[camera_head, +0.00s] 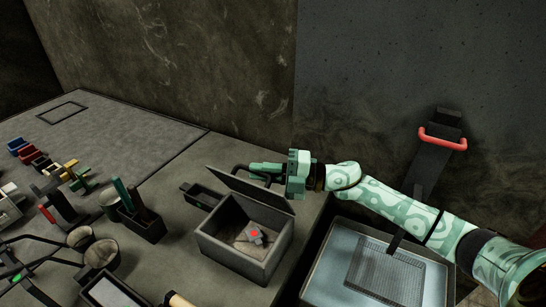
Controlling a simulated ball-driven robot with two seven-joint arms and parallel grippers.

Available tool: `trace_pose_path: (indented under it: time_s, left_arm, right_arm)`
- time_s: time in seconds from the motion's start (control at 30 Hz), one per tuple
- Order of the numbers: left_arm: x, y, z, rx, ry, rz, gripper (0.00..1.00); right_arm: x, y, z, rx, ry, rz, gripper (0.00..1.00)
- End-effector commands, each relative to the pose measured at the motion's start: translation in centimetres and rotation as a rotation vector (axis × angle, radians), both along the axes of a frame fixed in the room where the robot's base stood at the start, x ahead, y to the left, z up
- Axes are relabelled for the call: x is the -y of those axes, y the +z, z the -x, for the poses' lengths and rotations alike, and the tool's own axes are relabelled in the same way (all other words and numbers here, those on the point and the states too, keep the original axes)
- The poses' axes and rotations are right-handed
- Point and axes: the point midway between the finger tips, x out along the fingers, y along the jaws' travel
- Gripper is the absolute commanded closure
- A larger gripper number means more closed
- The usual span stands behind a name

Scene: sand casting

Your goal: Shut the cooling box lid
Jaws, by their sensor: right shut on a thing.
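The cooling box (228,257) is a grey open-topped box near the right edge of the bench. Its dark lid (242,188) is raised and tilted above the back of the box, leaving the inside open to view. A small grey piece with a red top (254,236) lies inside. My right gripper (253,168), pale green, reaches in from the right. It is shut on the dark handle (238,168) at the lid's upper side; the exact contact is small and partly hidden. My left gripper is not in view.
A dark narrow tray (201,197) lies just left of the box. A dark holder with tools (142,222), cups and tongs crowd the bench's left. A water-like tank with a mesh basket (383,277) stands right, below my right arm. A red handle (442,140) is by the wall.

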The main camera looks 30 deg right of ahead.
Motion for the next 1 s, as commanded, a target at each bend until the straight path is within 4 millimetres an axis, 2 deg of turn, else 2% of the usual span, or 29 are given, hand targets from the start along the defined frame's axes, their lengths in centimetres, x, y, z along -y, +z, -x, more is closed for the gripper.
trace_pose_path:
  time_s: [0.07,0.37,0.7,1.0]
  left_arm:
    - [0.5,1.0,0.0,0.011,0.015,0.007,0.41]
    - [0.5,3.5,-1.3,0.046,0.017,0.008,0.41]
    - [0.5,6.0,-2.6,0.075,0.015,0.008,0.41]
    - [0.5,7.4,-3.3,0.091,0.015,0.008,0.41]
  right_arm:
    - [-0.9,0.5,0.7,0.039,0.003,0.062,1.0]
    - [-3.9,-0.9,2.4,0.182,0.003,0.306,1.0]
    - [-6.7,-3.5,4.0,0.345,0.002,0.583,1.0]
    - [-8.3,-6.2,4.9,0.464,0.001,0.788,1.0]
